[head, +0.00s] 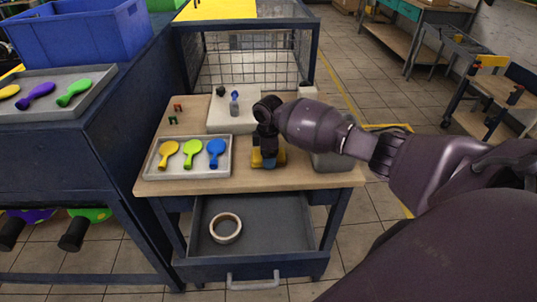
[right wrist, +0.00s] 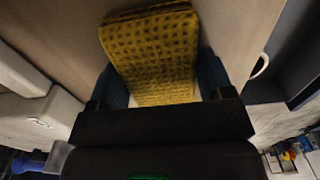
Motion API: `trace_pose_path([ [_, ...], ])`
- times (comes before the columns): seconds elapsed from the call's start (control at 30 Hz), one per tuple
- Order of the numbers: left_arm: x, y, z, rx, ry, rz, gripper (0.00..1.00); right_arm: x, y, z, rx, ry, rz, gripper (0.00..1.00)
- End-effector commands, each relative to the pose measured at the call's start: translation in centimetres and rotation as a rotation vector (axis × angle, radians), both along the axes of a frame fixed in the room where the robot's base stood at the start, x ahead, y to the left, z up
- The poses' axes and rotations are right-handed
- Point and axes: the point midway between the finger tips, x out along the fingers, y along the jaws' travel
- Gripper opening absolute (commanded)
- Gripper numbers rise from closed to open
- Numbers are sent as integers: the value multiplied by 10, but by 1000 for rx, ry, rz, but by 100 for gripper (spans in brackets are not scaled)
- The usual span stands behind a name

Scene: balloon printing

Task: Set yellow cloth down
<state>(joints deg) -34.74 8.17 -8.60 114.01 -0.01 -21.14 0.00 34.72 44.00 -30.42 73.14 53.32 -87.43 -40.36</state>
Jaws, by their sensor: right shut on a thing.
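My right gripper (head: 267,152) reaches in from the right and points down over the right half of the wooden worktop (head: 300,180). It is shut on the yellow cloth (right wrist: 155,50). In the right wrist view the cloth is a folded, dark-patterned yellow pad between the blue fingers. In the head view only small yellow parts of it show low around the fingers, close to the worktop. I cannot tell whether the cloth touches the wood. My left gripper is not in view.
A grey tray (head: 150,172) with yellow, green and blue balloons lies left of the gripper. A white block (head: 222,122) stands behind, a grey block (head: 332,160) at right. The open drawer (head: 270,235) holds a tape roll (head: 225,228). The worktop's front strip is clear.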

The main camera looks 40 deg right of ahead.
Motion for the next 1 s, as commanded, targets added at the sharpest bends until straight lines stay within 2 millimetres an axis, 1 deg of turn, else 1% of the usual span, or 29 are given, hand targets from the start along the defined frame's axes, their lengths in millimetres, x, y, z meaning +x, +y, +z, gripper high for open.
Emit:
trace_pose_path([
  [0.2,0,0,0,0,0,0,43,0,0,-3,1,1,-1,51],
  [0.23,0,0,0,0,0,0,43,0,0,-3,0,0,-1,77],
  [0.37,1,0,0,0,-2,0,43,0,0,-2,0,0,-1,97],
  [0.4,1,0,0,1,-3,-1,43,0,0,-2,0,0,-1,99],
  [0.67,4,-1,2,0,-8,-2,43,0,0,-1,0,0,-1,99],
  [0.77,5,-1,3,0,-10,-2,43,0,0,4,-1,-2,0,99],
  [0.87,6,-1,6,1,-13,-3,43,0,-1,17,-2,-2,-1,99],
  [1.0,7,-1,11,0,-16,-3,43,1,-1,43,0,-4,-1,99],
])
